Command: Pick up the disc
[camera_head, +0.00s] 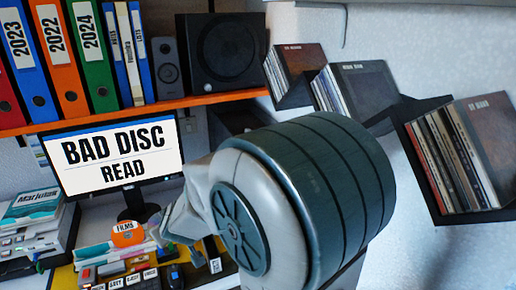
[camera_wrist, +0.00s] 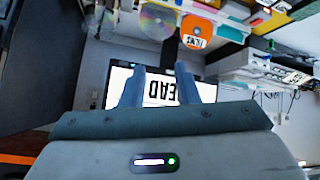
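An orange disc marked FILMS (camera_head: 127,234) stands at the desk's left part, in front of the monitor. In the wrist view the orange disc (camera_wrist: 197,31) is at the top, beyond the right fingertip. A shiny, silvery disc (camera_wrist: 158,20) is beside it there. My gripper (camera_wrist: 160,68) is open, with its two fingers apart and nothing between them. It is apart from both discs. In the head view my arm covers the middle, and my gripper's fingertips are too small and blurred to make out clearly.
A monitor (camera_head: 112,155) reads BAD DISC READ. Coloured binders (camera_head: 58,60) and black speakers (camera_head: 228,52) stand on an orange-edged shelf. Black wall shelves (camera_head: 440,205) hold discs in sleeves at the right. Labelled keys (camera_head: 133,279) lie at the desk's front.

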